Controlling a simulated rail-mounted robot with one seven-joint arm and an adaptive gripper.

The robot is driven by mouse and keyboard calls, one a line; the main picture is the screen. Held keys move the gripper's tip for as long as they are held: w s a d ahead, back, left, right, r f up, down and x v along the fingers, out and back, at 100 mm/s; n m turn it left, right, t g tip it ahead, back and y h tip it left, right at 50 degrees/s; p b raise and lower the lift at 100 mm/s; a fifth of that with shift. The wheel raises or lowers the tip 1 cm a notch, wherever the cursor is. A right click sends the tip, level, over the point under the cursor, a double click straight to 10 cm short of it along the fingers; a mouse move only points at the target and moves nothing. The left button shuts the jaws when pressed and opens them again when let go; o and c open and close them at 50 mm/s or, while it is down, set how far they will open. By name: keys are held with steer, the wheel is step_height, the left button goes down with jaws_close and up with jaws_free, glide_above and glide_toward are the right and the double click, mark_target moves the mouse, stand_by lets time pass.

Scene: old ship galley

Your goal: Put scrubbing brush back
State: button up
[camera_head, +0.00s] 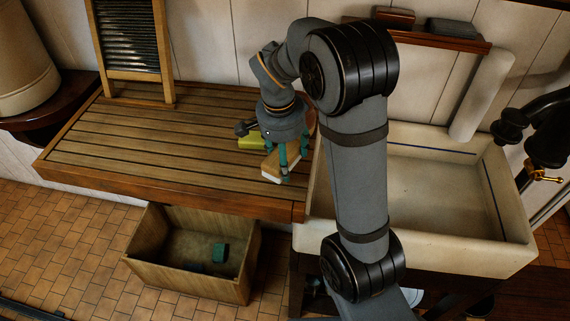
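A scrubbing brush (271,169), with a tan wooden back and a pale lower edge, is at the right part of the slatted wooden counter (150,135). My gripper (285,158) points down at the brush, and a teal finger crosses in front of it. The fingers partly hide the brush. I cannot tell whether they are closed on it or whether it is touching the counter.
A yellow-green block (252,140) lies just behind the brush. A washboard (130,50) stands at the back left. A wall shelf (420,38) holds a brown block (394,15) and a dark grey block (452,28). A sink (440,190) is right; a wooden crate (180,279) is below.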

steer(key=shift+w+a+f+p, duration=0.15)
steer(key=shift+f+p, duration=0.2)
steer(key=shift+f, duration=1.8)
steer(key=shift+f, duration=0.1)
steer(key=o, duration=1.5)
steer(key=shift+r, duration=0.55)
steer(key=r, duration=0.3)
steer(key=s+r, duration=0.1)
steer(key=r, duration=0.3)
steer(key=a+r, duration=0.1)
steer(key=r, duration=0.3)
steer(key=shift+s, duration=0.4)
